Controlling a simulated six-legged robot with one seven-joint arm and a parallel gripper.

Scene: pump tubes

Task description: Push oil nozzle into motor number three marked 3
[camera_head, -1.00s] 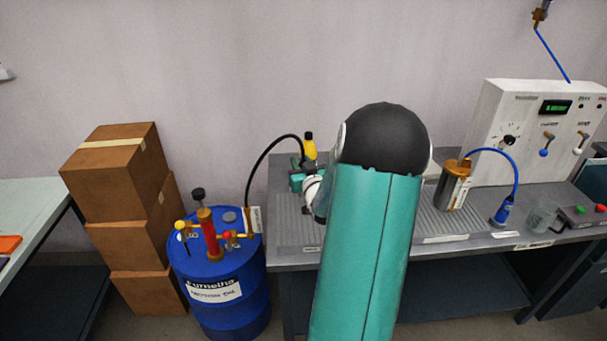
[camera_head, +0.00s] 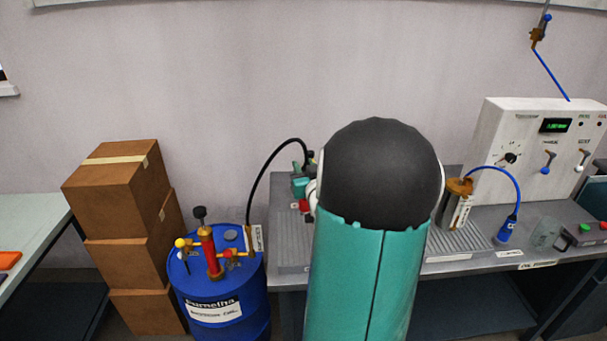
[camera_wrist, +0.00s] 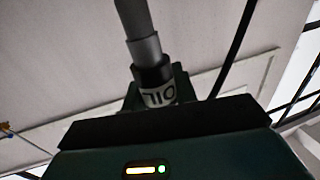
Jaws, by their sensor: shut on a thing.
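In the wrist view, the oil nozzle (camera_wrist: 157,82) is a grey and black tube with a white band reading OIL, seen upside down. My gripper (camera_wrist: 158,108) is shut on it. In the head view, a small teal part of my gripper (camera_head: 301,187) shows left of my arm, above the bench; my arm hides the rest of it and most of the nozzle. A black hose (camera_head: 262,175) runs from the blue barrel up to it. A motor-like metal cylinder with a copper top (camera_head: 458,208) stands right of my arm. I see no readable 3.
The blue barrel (camera_head: 222,290) with a red pump (camera_head: 209,252) stands left of the grey bench (camera_head: 290,250). Stacked cartons (camera_head: 125,205) are further left. A white control panel (camera_head: 520,150), a blue hose nozzle (camera_head: 507,230) and a glass beaker (camera_head: 545,233) are at the right.

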